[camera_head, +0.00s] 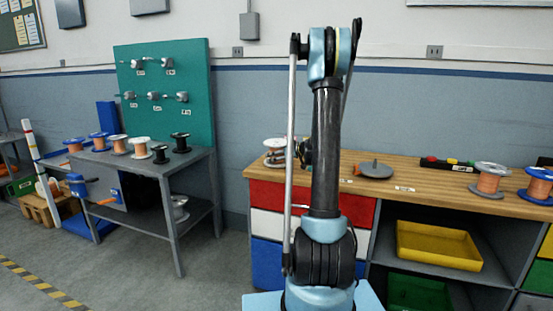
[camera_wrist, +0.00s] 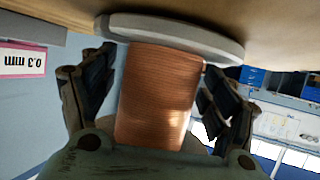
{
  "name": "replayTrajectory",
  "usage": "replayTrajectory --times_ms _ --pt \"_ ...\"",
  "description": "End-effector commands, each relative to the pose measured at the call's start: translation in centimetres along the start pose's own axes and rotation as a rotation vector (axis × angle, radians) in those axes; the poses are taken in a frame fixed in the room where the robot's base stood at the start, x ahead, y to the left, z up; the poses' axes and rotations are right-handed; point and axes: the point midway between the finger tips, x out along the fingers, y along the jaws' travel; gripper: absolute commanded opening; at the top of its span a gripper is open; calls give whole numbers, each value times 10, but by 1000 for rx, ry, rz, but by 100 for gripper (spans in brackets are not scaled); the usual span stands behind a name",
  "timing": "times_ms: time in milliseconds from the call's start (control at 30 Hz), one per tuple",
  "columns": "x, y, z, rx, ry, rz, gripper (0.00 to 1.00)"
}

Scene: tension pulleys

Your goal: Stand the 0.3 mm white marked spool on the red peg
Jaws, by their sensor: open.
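A spool with white flanges and copper wire (camera_wrist: 158,95) fills the middle of the wrist view, which is turned upside down. One flange rests on the wooden bench top. A pink-edged label reading 0.3 mm (camera_wrist: 22,62) is beside it. My gripper (camera_wrist: 160,80) is open, with one finger on each side of the wire; gaps show at the fingers. In the head view a white-flanged spool (camera_head: 273,147) stands at the bench's left end, partly behind my arm and gripper. I cannot make out a red peg.
The wooden bench (camera_head: 430,182) also bears a dark tray with coloured parts (camera_head: 447,163), a white-flanged spool (camera_head: 490,180) and a blue spool (camera_head: 540,185). A teal board (camera_head: 190,75) stands behind a grey table (camera_head: 180,165) with several spools.

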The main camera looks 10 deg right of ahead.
Motion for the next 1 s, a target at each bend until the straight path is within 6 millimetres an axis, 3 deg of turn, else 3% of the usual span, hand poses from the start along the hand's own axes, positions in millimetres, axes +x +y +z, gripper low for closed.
replayTrajectory --times_ms 267,700,1000 --pt "-21 1 0 2 1 2 79" --pt "-99 1 1 3 0 2 79" --pt "-119 0 1 1 0 0 79"
